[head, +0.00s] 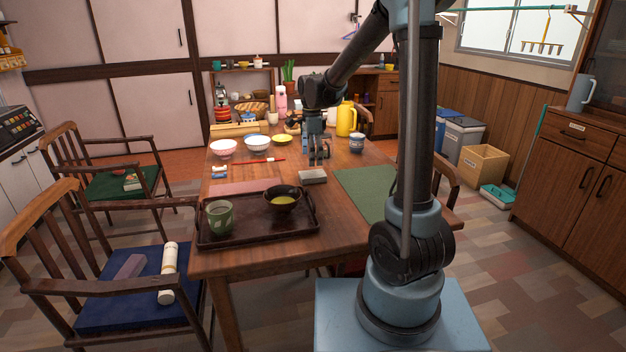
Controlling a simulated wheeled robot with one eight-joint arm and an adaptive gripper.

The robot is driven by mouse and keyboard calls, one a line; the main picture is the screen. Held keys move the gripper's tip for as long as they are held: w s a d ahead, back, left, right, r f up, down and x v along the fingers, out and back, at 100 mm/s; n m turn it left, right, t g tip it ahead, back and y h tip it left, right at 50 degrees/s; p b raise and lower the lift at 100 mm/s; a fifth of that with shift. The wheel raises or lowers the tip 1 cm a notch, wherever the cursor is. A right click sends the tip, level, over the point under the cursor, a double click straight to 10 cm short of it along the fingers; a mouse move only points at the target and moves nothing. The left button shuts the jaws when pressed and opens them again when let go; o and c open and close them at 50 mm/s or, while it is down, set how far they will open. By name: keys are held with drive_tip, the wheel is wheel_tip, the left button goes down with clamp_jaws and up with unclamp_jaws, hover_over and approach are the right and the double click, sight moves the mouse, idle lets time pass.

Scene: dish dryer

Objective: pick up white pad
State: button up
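A small pad (312,176) with a whitish-grey top lies flat on the wooden table, just right of the tray's back corner. It is the thing that best fits the white pad. My gripper (319,160) points down over the table, a little behind and above the pad. Its two fingers look spread with a gap between them, and nothing shows in the gap. The pad appears apart from the fingers.
A dark tray (257,241) with a green cup (219,217) and a dark bowl (283,199) lies left of the pad. A green mat (366,190) lies to its right.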

sight(313, 174)
drive_tip(key=shift+s+d+f, duration=0.1)
drive_tip(key=shift+f, duration=1.6)
drive_tip(key=shift+s+f, duration=0.1)
drive_tip(key=shift+f, duration=1.6)
drive_tip(key=c, duration=1)
